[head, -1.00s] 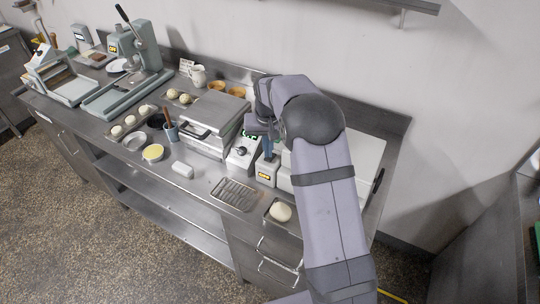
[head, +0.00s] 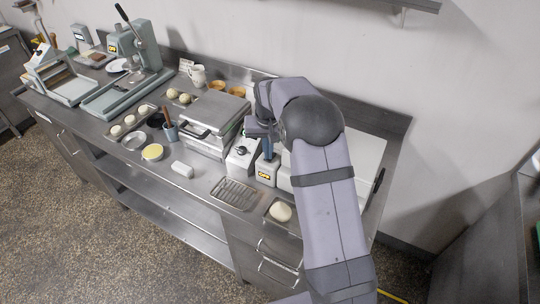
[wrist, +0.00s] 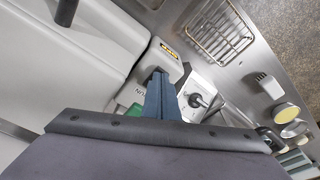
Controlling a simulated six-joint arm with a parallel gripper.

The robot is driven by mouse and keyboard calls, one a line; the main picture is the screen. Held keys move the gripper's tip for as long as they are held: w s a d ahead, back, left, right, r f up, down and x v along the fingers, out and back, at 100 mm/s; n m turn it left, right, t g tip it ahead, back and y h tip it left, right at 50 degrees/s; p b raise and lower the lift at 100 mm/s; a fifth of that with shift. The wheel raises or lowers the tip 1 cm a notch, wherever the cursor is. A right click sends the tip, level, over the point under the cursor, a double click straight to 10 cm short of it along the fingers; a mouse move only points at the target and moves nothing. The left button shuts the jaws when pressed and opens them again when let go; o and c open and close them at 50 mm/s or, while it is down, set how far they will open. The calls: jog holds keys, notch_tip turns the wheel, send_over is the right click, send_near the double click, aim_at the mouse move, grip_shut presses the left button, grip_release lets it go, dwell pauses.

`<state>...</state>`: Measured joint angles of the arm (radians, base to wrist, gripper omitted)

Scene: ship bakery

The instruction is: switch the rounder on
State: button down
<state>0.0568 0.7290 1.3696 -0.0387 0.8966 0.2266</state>
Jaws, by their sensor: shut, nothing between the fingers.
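A pale grey machine, apparently the rounder, shows in the head view (head: 366,152), partly behind my arm, and fills the left of the wrist view (wrist: 75,65). My gripper (head: 267,156) is shut and empty, pointing down at the top of this box. In the wrist view its blue fingertips (wrist: 158,74) are at a dark part of the box. I cannot tell whether they touch it.
A control box with a black knob (head: 240,152) stands close left of the fingers, beside a lidded steel press (head: 212,122). A wire rack (head: 236,192) and a dough ball on a tray (head: 280,211) lie in front. Pots and dough pieces stand further left.

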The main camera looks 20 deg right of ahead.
notch_tip(320, 180, up, 7)
jog(key=p, duration=0.5)
dwell(0.7)
jog(key=shift+f, duration=0.1)
jog(key=s+a+f+n+g, duration=0.1)
jog(key=s+f+n+g, duration=0.15)
jog(key=s+f, duration=0.75)
jog(key=s+a+r+b, duration=0.1)
jog(key=s+r+b, duration=0.1)
jog(key=s, duration=0.9)
jog(key=s+a+r+b, duration=0.1)
jog(key=s+r, duration=0.3)
jog(key=s, duration=0.7)
jog(key=shift+a+t+b, duration=0.35)
jog(key=shift+a, duration=0.05)
